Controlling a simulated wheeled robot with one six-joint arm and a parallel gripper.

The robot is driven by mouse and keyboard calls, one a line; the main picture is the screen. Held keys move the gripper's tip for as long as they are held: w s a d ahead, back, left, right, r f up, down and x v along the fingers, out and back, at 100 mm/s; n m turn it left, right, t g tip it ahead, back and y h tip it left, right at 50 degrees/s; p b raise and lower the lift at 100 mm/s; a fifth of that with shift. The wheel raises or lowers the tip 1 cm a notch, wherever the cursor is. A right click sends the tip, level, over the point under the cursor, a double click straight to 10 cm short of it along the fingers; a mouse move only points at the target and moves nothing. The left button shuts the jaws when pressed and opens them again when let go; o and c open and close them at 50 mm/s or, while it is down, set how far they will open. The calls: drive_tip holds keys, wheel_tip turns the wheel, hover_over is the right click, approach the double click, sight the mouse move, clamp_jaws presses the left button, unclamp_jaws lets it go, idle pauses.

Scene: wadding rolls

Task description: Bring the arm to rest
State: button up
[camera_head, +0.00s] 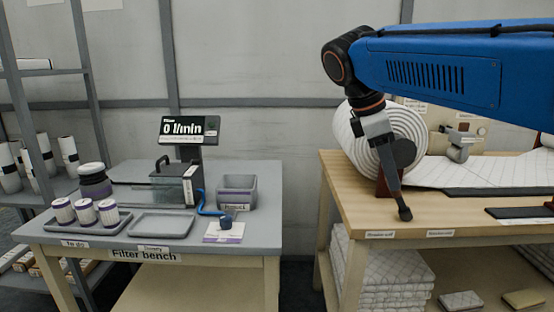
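My blue arm (440,72) reaches in from the upper right, with its dark wrist joint bent downward.
The grey filter bench (100,232) stands left, with a display (190,129), a clear box (170,188), an empty tray (160,223), a grey bin (238,187) and several white-and-purple filters (86,210). A gap separates bench and table. Folded wadding (390,276) lies stacked below the table.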

drive_tip(key=s+d+f+m+t+y, duration=0.1)
drive_tip(key=s+f+m+t+y, duration=0.1)
drive_tip(key=s+f+m, duration=0.5)
drive_tip(key=s+d+f+m+t+y, duration=0.1)
drive_tip(key=s+f+m, duration=0.7)
drive_tip(key=f, duration=1)
drive_tip(key=s+d+y, duration=0.1)
drive_tip(key=s+y, duration=0.1)
drive_tip(key=shift+s+d+f+t, duration=0.3)
drive_tip(key=shift+t, duration=0.1)
